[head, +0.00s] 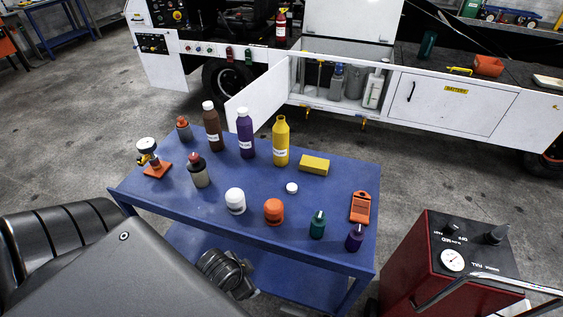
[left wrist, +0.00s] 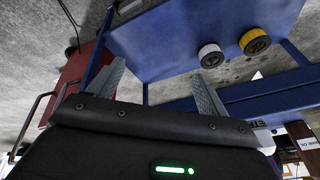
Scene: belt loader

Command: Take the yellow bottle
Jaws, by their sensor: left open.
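The yellow bottle (head: 281,142) stands upright near the far edge of the blue table (head: 205,223). It has a white label and sits between a purple bottle (head: 246,134) and a yellow block (head: 314,165). In the left wrist view, my left gripper (left wrist: 160,84) is open with nothing between its two grey fingers. It is below the blue table's level, beside the table frame, and the bottle is not seen there. My right gripper is in neither view.
A brown bottle (head: 212,128), a white jar (head: 235,201), an orange jar (head: 273,211) and several small bottles share the table. A red cart with a gauge (head: 452,260) stands at the right. A white loader (head: 460,106) with an open door is behind.

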